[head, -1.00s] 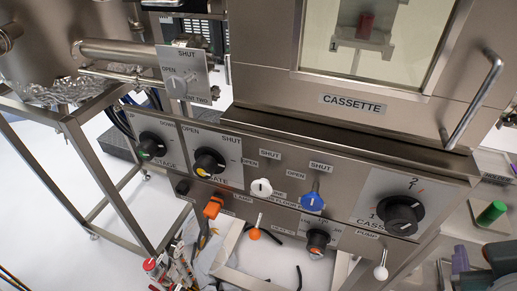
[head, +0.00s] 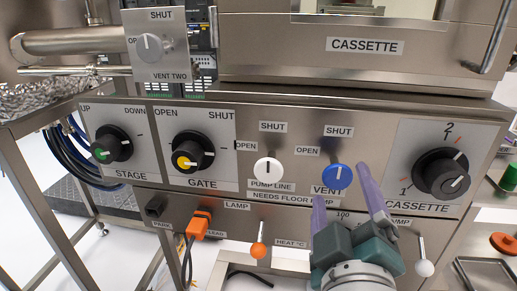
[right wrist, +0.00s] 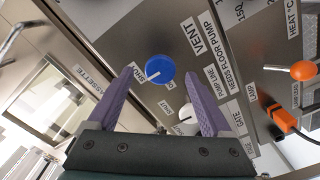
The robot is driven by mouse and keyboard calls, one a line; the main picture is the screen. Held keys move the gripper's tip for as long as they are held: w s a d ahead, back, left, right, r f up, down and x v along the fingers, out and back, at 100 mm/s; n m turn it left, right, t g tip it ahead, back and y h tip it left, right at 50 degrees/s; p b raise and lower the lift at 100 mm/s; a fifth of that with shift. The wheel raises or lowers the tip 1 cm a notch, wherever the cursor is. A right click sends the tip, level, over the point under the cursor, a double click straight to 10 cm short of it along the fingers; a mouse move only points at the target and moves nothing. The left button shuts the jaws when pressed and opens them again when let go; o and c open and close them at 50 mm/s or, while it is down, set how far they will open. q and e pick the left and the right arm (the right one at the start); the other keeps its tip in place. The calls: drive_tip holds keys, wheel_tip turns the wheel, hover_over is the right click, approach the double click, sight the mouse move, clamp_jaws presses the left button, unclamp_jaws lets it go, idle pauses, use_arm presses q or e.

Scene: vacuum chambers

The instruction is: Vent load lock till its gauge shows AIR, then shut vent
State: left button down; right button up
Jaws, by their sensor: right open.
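The blue VENT knob (head: 338,175) is on the steel panel, its white pointer line upright toward the SHUT label. In the right wrist view the blue knob (right wrist: 160,69) lies between my fingertips, its line toward SHUT. My right gripper (head: 341,183), with purple fingers, is open and empty in front of it. One finger is at the knob's lower left, the other at its right; I see no clear contact. No gauge is readable. My left gripper is out of view.
The white PUMP LINE knob (head: 267,170) sits close left of the blue knob; the large CASSETTE knob (head: 443,175) is to the right. Below are an orange-tipped lever (head: 259,249) and a white-tipped lever (head: 424,267). The GATE knob (head: 188,153) is farther left.

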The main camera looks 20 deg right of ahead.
sight(339, 180)
drive_tip(key=x, duration=0.4)
drive_tip(key=shift+w+d, duration=0.1)
drive_tip(key=shift+w, duration=0.1)
clamp_jaws()
idle(0.5)
